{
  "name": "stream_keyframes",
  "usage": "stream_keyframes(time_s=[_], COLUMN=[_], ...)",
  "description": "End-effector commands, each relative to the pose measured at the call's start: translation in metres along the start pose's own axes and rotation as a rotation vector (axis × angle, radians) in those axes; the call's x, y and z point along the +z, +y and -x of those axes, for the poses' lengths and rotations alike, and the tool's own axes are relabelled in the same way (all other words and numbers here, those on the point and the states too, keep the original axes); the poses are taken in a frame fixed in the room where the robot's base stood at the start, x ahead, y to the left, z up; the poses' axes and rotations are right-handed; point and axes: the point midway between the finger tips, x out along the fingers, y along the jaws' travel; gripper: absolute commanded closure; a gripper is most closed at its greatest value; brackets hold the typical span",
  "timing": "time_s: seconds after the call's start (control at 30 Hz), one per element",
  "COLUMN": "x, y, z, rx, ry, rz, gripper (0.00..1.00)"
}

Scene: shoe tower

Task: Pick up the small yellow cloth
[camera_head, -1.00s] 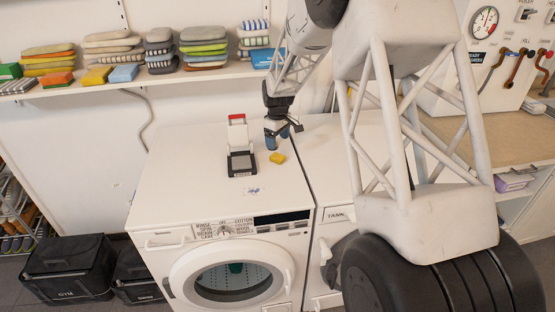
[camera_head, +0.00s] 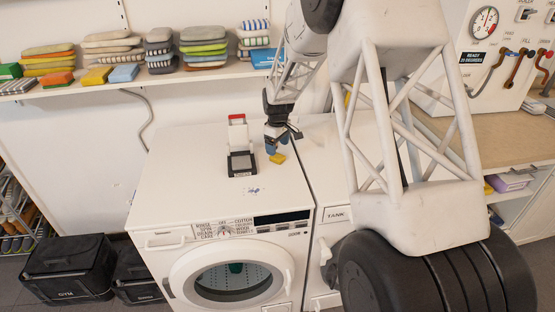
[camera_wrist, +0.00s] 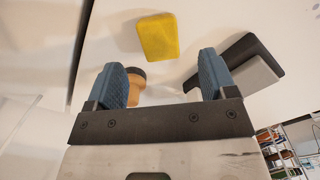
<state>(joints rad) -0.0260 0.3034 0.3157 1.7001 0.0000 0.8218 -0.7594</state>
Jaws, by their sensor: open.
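The small yellow cloth (camera_head: 277,158) lies on the white top of the washing machine, near its right edge. In the wrist view the cloth (camera_wrist: 158,37) is a folded yellow block ahead of my fingertips, between their lines and apart from them. My gripper (camera_head: 276,142) is over the machine top, just behind the cloth. In the wrist view my gripper (camera_wrist: 168,78) is open, with two blue ribbed fingers and no cloth between them. A round tan and dark object (camera_wrist: 135,86) shows beside the left finger, partly hidden.
The washing machine top (camera_head: 190,180) is mostly clear at the left. A shelf (camera_head: 130,82) of folded cloths runs along the wall behind.

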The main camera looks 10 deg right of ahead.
Motion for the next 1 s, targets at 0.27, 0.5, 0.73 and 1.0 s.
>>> stream_keyframes(time_s=[0.27,0.5,0.73,1.0], x=[0.0,-0.001,-0.001,-0.001], y=[0.0,0.0,0.001,0.001], z=[-0.028,-0.048,-0.05,-0.05], rx=[-0.002,-0.001,0.0,0.0], ry=[-0.002,-0.001,0.0,0.0], rz=[0.0,0.0,0.0,0.0], gripper=[0.22,0.22,0.22,0.22])
